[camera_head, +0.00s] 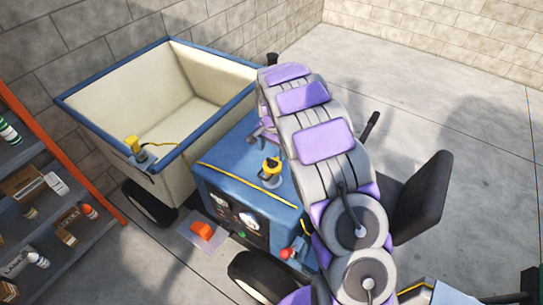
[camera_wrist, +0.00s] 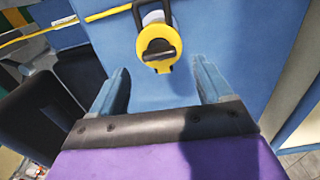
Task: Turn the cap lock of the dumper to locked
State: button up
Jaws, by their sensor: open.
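The dumper (camera_head: 228,167) stands in the head view with a blue body and a cream skip. A yellow cap lock (camera_head: 270,168) sits on top of its blue hood, left of my arm. In the wrist view the yellow round cap lock (camera_wrist: 158,45) has a dark key-like bar across its middle and a dark loop above it. My gripper (camera_wrist: 160,85) is open and empty, its two blue-grey fingers apart on either side below the cap. The cap lies beyond the fingertips, near the centre line between them.
A second yellow fitting (camera_head: 135,146) is on the skip's corner. A shelf with an orange upright (camera_head: 60,150) holds bottles and boxes at the left. The dumper's black seat (camera_head: 424,196) is right of my arm. Open concrete floor (camera_head: 400,80) lies behind.

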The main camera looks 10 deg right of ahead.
aim_at(272, 161)
notch_tip(272, 161, up, 12)
jog(key=shift+r+p, duration=0.15)
jog(key=shift+p, duration=0.15)
dwell(0.4)
jog(key=s+d+r+n+b, duration=0.1)
jog(key=s+r+n+b, duration=0.15)
jog(key=s, duration=0.85)
jog(key=s+d+r+n+b, duration=0.1)
jog(key=s+r, duration=0.3)
jog(key=s, duration=0.7)
jog(key=s+a+f+n+g+b, duration=0.1)
jog(key=s+f+n, duration=0.1)
jog(key=s, duration=0.9)
jog(key=s+a+f+n+b, duration=0.1)
jog(key=s+f+n, duration=0.2)
jog(key=s, duration=0.9)
jog(key=shift+f+n+g, duration=0.15)
jog(key=shift+n+g, duration=0.2)
jog(key=shift+g, duration=0.05)
